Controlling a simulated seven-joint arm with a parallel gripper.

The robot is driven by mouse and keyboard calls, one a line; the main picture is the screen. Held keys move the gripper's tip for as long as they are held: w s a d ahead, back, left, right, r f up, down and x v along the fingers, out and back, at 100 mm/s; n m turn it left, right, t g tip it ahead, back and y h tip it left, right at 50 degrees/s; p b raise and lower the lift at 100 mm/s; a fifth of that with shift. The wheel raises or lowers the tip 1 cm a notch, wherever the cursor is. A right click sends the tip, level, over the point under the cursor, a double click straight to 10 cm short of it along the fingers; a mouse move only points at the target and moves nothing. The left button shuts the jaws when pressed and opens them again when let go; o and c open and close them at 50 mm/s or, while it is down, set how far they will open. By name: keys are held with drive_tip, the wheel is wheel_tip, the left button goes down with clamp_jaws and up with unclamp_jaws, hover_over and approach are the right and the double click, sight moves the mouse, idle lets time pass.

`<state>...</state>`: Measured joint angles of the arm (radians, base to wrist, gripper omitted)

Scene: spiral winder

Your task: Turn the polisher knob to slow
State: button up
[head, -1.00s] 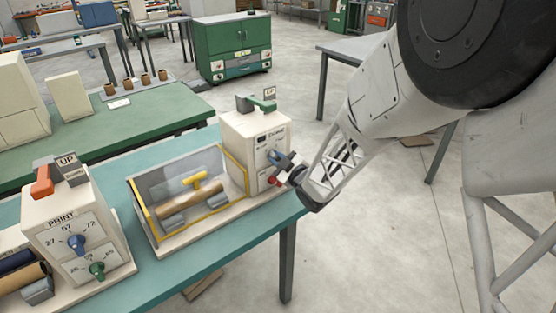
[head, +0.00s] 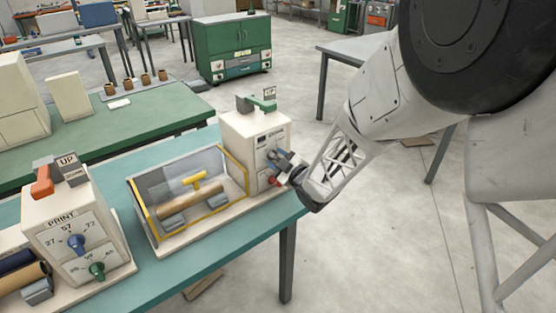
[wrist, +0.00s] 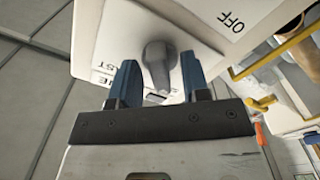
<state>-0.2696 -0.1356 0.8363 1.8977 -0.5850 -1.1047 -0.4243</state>
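A grey knob (wrist: 158,62) sits on a white panel (wrist: 125,35) in the wrist view. The panel carries an OFF label to the right and a partly hidden label ending in "AST" to the left. My gripper (wrist: 160,75) has its two blue fingers on either side of the knob, with visible gaps between them and it. In the head view my gripper (head: 277,160) is at the front face of the cream box (head: 240,135) at the table's right end. No label reading "slow" is legible.
A red knob (head: 274,181) is just below my gripper. A yellow-edged tray with a roller (head: 188,196) stands left of the box. The PRINT box (head: 65,220), with blue and green knobs, is farther left. Open floor lies right of the teal table (head: 250,235).

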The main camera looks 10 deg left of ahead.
drive_tip(key=v, duration=0.7)
drive_tip(key=shift+s+d, duration=0.3)
idle(0.3)
drive_tip(key=shift+r, duration=0.15)
idle(0.3)
